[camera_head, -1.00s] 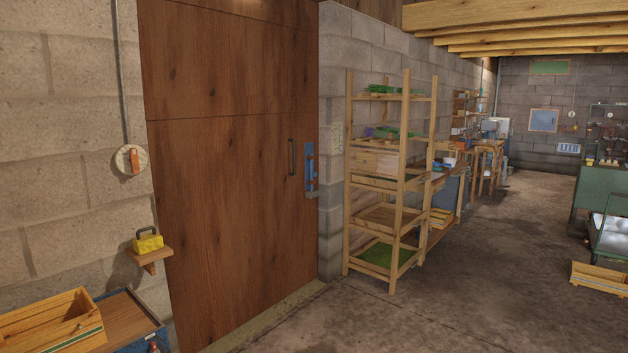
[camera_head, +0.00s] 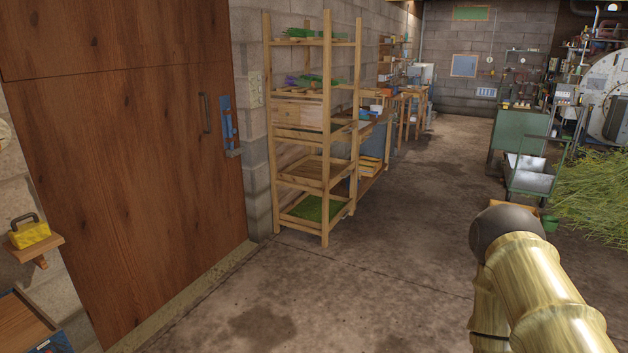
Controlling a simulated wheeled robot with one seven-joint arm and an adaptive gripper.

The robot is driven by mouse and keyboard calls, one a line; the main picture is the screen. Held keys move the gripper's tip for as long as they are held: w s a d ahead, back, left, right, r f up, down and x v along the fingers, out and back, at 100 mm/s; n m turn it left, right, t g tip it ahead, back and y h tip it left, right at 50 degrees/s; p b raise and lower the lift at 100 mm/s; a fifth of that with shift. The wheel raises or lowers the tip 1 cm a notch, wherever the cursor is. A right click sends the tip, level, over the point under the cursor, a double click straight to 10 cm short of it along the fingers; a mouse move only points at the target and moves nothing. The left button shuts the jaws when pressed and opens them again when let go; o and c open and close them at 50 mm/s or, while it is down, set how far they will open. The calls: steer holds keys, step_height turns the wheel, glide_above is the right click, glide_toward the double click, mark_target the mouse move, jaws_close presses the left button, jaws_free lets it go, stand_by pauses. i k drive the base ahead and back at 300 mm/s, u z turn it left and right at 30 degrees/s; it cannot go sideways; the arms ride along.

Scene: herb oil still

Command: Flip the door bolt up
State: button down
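The door bolt (camera_head: 228,122) is a blue metal fitting at the right edge of the large brown wooden door (camera_head: 130,150). A small grey piece juts out at its lower end. The bolt's exact position is too small to tell. A dark vertical pull handle (camera_head: 206,113) sits just left of it. The door looks closed. My arm shows at the lower right, well apart from the door. My gripper is not in view.
A wooden shelf rack (camera_head: 327,130) stands right of the door, close to the bolt side. A yellow padlock-shaped object (camera_head: 30,235) sits on a small wall shelf at left. The concrete floor (camera_head: 330,290) before the door is clear. A green pile of herbs (camera_head: 600,190) lies at right.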

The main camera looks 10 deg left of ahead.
mark_target(230, 131)
steer(key=u, duration=0.9)
steer(key=i, duration=1.75)
steer(key=u, duration=0.7)
steer(key=i, duration=1.75)
steer(key=z, duration=0.35)
steer(key=i, duration=1.15)
steer(key=z, duration=0.25)
